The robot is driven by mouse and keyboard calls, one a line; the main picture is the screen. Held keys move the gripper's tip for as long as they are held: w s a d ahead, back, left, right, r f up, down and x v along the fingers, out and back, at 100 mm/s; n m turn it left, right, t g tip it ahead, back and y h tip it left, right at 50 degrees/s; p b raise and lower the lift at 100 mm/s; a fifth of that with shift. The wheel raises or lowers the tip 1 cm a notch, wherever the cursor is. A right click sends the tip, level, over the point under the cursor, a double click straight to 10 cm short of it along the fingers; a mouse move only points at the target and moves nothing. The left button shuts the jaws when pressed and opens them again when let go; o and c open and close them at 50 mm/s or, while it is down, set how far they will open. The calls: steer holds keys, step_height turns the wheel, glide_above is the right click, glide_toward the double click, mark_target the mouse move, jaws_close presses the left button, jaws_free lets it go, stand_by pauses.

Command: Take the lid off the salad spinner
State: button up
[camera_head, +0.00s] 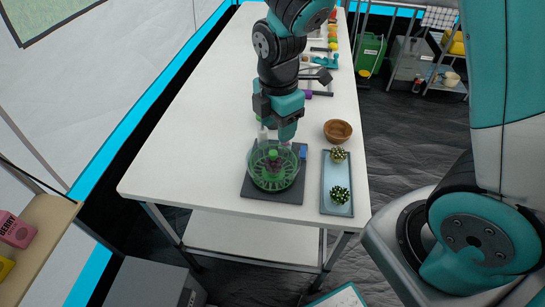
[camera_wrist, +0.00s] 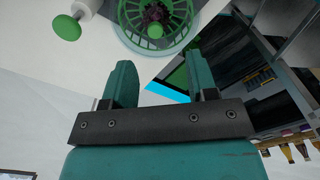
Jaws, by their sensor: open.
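The salad spinner (camera_head: 273,180) stands upright on a dark mat (camera_head: 290,196) at the table's near end. It looks clear, with green spokes and something purple showing inside.
A white cylinder with a green end (camera_wrist: 72,20) is beside the spinner in the wrist view. To the right are a blue-grey tray (camera_head: 328,190) with two small spiky items and a wooden bowl (camera_head: 338,131). The white tabletop (camera_head: 200,140) is clear on the left.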

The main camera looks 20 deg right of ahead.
mark_target(273, 152)
step_height(273, 152, down, 3)
steer(key=shift+f, duration=0.1)
steer(key=shift+w+a+f+p, duration=0.1)
steer(key=shift+f+p, duration=0.05)
steer(key=shift+f, duration=0.75)
steer(key=shift+w+a+f+p, duration=0.1)
steer(key=shift+w+f, duration=0.05)
steer(key=shift+f, duration=0.7)
steer(key=shift+w+a+f+p, duration=0.1)
steer(key=shift+f+p, duration=0.05)
steer(key=shift+f, duration=0.75)
jaws_close()
steer(key=shift+r, duration=0.1)
